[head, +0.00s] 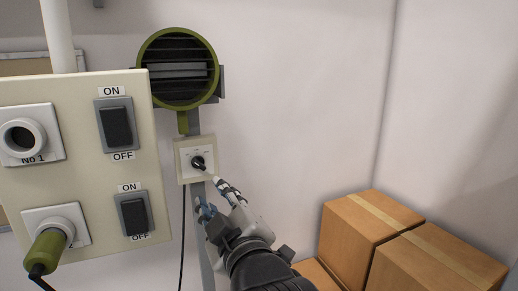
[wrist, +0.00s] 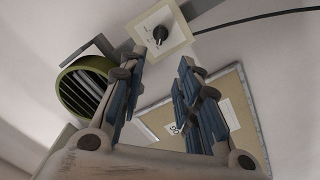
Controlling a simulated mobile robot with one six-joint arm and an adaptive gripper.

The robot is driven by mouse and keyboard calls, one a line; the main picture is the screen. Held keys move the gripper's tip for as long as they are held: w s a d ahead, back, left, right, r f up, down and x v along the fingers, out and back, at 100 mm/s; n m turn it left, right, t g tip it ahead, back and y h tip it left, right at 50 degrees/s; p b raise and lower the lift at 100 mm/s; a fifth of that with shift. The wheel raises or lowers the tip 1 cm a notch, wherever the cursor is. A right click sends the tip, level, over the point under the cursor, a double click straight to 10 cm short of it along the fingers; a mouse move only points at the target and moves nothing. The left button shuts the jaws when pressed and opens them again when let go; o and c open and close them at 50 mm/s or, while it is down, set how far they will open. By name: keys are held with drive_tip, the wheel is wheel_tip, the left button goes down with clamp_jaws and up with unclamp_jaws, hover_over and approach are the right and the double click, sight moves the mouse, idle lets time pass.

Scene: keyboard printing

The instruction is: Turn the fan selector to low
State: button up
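The fan selector (head: 196,160) is a small cream wall plate with a black knob (head: 198,163) below the fan. The plate shows some small markings, too small to read. The selector also shows in the wrist view (wrist: 160,34) at the top middle, ahead of the fingers. The fan (head: 180,69) is a round green unit with dark slats; it is at the left in the wrist view (wrist: 84,91). My gripper (head: 212,196) is just below and right of the selector, with its fingers apart and nothing between them. In the wrist view the gripper (wrist: 160,80) looks apart from the knob.
A cream panel (head: 85,100) with two ON/OFF switches and two round sockets stands at the left. A green plug (head: 48,250) is in the lower socket. Cardboard boxes (head: 430,262) are at the lower right. The wall right of the selector is bare.

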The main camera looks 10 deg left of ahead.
sight(197, 165)
drive_tip(key=p+x, duration=0.2)
drive_tip(key=x, duration=1.4)
drive_tip(key=shift+w+a+r+p, duration=0.1)
drive_tip(key=shift+w+a+p, duration=0.1)
drive_tip(key=shift+a+p, duration=0.15)
drive_tip(key=shift+c, duration=0.3)
clamp_jaws()
